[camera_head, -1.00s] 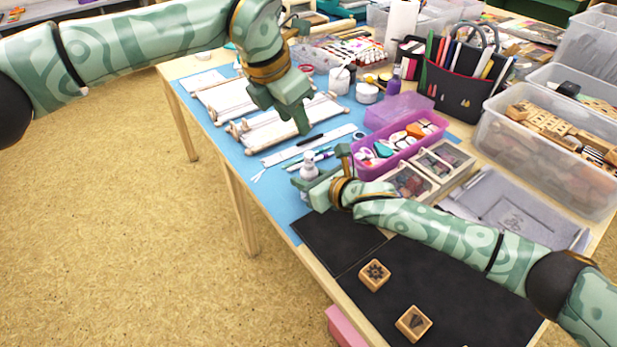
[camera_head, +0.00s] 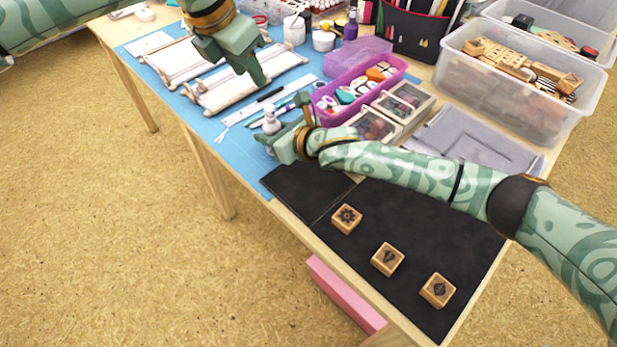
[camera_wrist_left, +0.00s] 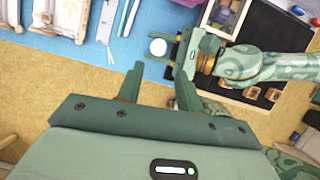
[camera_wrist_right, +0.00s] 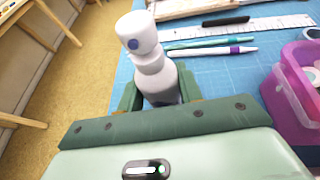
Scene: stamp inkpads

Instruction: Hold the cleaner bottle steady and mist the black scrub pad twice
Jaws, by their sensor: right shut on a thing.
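The white cleaner bottle (camera_head: 270,121) stands about upright at the front edge of the blue mat. My right gripper (camera_head: 284,131) is shut on its body; in the right wrist view the bottle (camera_wrist_right: 158,78) sits between the fingers (camera_wrist_right: 160,98). Its white top (camera_wrist_left: 158,47) shows in the left wrist view. My left gripper (camera_head: 258,75) hangs above the white racks, apart from the bottle. Its fingers (camera_wrist_left: 160,85) are open and empty in the left wrist view.
The larger black mat (camera_head: 430,232) carries wooden stamps (camera_head: 388,258). A purple box (camera_head: 345,108) of stamp pads and wooden-framed cases (camera_head: 402,102) lie behind the right arm. A clear bin (camera_head: 510,95) stands at right. White racks (camera_head: 240,88) and pens lie on the blue mat (camera_head: 160,62).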

